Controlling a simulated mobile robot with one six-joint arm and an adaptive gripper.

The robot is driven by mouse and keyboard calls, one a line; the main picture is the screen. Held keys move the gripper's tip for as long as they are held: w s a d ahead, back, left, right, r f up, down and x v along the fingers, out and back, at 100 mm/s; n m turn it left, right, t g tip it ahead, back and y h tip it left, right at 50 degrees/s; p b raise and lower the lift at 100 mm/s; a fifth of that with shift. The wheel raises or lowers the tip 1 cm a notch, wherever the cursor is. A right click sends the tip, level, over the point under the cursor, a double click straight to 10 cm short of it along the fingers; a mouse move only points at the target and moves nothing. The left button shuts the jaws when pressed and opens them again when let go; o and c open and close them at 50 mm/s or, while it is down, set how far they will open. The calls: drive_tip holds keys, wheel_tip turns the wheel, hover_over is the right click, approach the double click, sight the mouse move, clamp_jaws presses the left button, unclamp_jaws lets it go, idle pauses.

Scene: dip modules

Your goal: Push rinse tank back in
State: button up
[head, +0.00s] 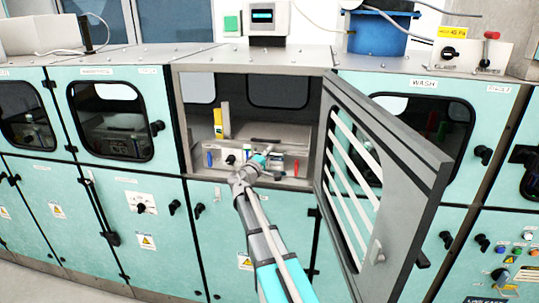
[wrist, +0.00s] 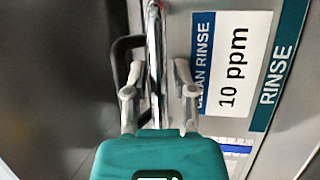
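The rinse tank (head: 294,133) is a grey box inside the open compartment in the head view. My gripper (head: 268,151) is at its front, and my arm hides part of that front. In the wrist view the tank's front panel (wrist: 182,22) carries a "RINSE" label and a "10 ppm" label. My gripper (wrist: 158,75) has its two fingers apart, one on each side of a thin metal edge seen between them. A dark handle (wrist: 121,60) lies just left of the fingers. I cannot tell whether the fingers touch the edge or the handle.
The slatted compartment door (head: 405,165) stands open at the right of the opening, close to my arm. A yellow bottle-like object (head: 218,124) stands inside at the left. Closed teal cabinets (head: 118,125) flank the opening. A blue bucket (head: 380,33) stands on top.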

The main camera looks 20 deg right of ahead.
drive_tip(key=shift+s+a, duration=0.1)
drive_tip(key=shift+s, duration=0.1)
drive_tip(key=s+d+b+v, duration=0.1)
drive_tip(key=b+v, duration=0.2)
drive_tip(key=v, duration=1.4)
drive_tip(key=w+a+f+n+t+y+b, duration=0.1)
drive_tip(key=w+a+f+n+t+y, duration=0.1)
drive_tip(key=w+a+n, duration=0.3)
drive_tip(key=w+a+f+n+t+y+b, duration=0.1)
drive_tip(key=w+a+f+n+y+b, duration=0.1)
drive_tip(key=a+n, duration=0.9)
drive_tip(key=shift+w+f+n+t+y, duration=0.4)
drive_tip(key=shift+w+f+n+y, duration=0.6)
drive_tip(key=shift+w+n, duration=1.2)
drive_tip(key=shift+s+f+n, duration=0.1)
drive_tip(key=shift+s+n, duration=0.4)
